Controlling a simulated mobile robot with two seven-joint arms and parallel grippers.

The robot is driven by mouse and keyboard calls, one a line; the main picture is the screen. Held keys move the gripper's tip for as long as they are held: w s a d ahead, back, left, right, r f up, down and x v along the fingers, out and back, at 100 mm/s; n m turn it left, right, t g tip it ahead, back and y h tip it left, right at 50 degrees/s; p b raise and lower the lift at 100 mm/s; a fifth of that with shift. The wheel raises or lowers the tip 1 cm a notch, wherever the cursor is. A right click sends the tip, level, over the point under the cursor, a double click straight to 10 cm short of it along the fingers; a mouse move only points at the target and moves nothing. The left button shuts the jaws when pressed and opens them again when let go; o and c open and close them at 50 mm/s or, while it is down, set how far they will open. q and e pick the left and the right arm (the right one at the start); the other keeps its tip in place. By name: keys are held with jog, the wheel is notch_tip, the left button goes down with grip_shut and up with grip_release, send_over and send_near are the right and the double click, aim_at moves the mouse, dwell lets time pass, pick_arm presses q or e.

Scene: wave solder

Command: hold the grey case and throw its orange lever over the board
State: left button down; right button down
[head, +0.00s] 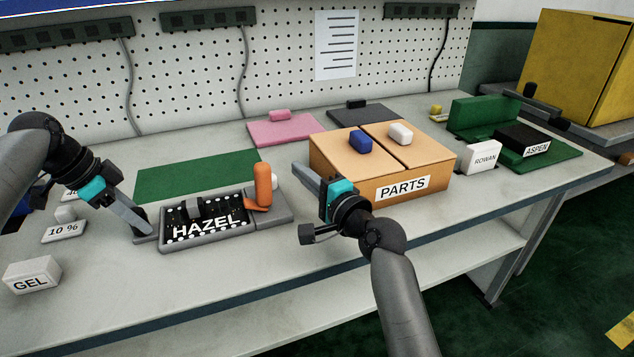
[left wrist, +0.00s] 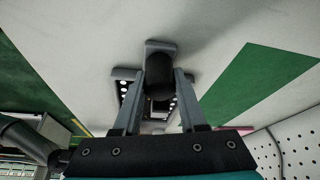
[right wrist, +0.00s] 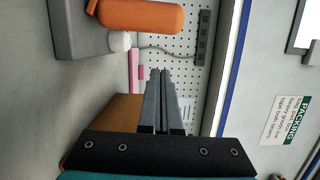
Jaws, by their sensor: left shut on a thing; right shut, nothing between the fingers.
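The grey case (head: 272,205) lies on the bench holding a black board (head: 207,222) marked HAZEL with white dots. Its orange lever (head: 263,183) stands upright at the case's right end, beside the board; it also shows in the right wrist view (right wrist: 142,14). My left gripper (head: 138,216) is shut on the black knob (left wrist: 158,78) at the case's left end. My right gripper (head: 302,178) is shut and empty, to the right of the lever and apart from it; its closed fingers show in the right wrist view (right wrist: 160,75).
A cardboard PARTS box (head: 335,165) stands just right of my right gripper. A green mat (head: 185,178) lies behind the case, a pink board (head: 285,130) further back. A white GEL block (head: 30,277) is at the front left. The bench front before the case is clear.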

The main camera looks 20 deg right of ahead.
aim_at(258, 176)
pick_arm(q)
jog(key=shift+f, duration=0.2)
pick_arm(e)
jog(key=shift+s+a, duration=0.15)
jog(key=shift+a, duration=1.6)
pick_arm(q)
jog(key=shift+s, duration=0.1)
pick_arm(e)
jog(key=shift+a+r+n, duration=0.25)
jog(key=shift+a+n, duration=0.2)
jog(key=shift+n, duration=0.25)
jog(key=shift+a+r+n+g, duration=0.25)
jog(key=shift+a+n+g, duration=0.15)
jog(key=shift+a+n, duration=0.5)
jog(key=shift+a+n+g+h, duration=0.3)
jog(key=shift+a+n, duration=0.65)
jog(key=shift+n, duration=0.35)
jog(key=s+d+r, duration=0.2)
jog(key=s+d, duration=0.4)
jog(key=s, duration=0.3)
jog(key=shift+s+r, duration=0.4)
